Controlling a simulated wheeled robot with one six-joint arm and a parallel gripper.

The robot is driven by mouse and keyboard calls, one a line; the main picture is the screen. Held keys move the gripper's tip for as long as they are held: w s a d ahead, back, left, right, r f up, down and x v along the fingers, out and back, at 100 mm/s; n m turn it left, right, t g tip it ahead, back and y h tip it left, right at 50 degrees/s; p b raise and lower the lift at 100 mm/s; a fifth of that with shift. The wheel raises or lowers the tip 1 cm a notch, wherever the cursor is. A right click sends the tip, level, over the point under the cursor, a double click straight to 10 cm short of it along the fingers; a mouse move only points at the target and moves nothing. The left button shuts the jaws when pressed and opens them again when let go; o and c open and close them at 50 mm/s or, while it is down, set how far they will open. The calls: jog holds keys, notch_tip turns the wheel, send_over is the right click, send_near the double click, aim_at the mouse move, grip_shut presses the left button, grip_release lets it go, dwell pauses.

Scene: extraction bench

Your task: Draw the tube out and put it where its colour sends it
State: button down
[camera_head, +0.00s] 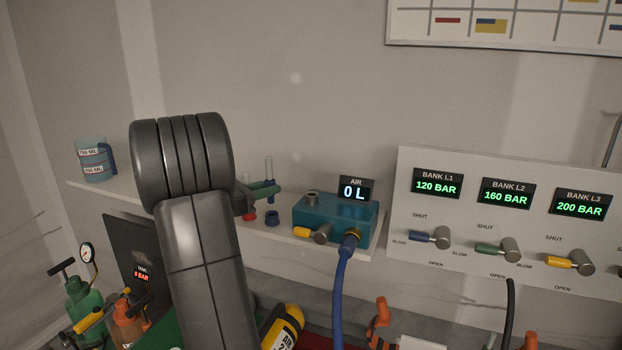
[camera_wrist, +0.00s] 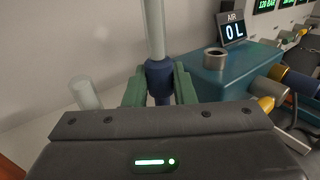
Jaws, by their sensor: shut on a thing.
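A clear upright tube with a blue collar (camera_wrist: 158,72) stands between the green fingers of my gripper (camera_wrist: 159,88) in the wrist view. My gripper is shut on it at the collar. In the head view, my gripper (camera_head: 263,188) is above the wall shelf, left of the teal box, with the clear tube (camera_head: 268,167) rising from it. A blue ring-like piece (camera_head: 272,218) is below the fingers; I cannot tell whether it joins the tube. A red-based piece (camera_head: 249,216) is beside it. Another clear tube (camera_wrist: 85,93) shows at left in the wrist view.
A valve panel (camera_head: 500,255) is right. A measuring jug (camera_head: 93,160) stands on the shelf's left end.

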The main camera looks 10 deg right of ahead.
jog(key=shift+f+b, duration=1.55)
jog(key=shift+f, duration=1.05)
jog(key=c, duration=1.1)
grip_release()
jog(key=b+v, duration=0.2)
jog(key=v, duration=1.2)
jog(key=shift+b, duration=0.35)
jog(key=shift+d, duration=0.15)
jog(key=p+x, duration=0.2)
jog(key=x, duration=1.1)
jog(key=shift+w+d+p, duration=0.2)
jog(key=shift+d+p, duration=0.15)
jog(key=shift+p, duration=0.05)
jog(key=shift+r, duration=0.2)
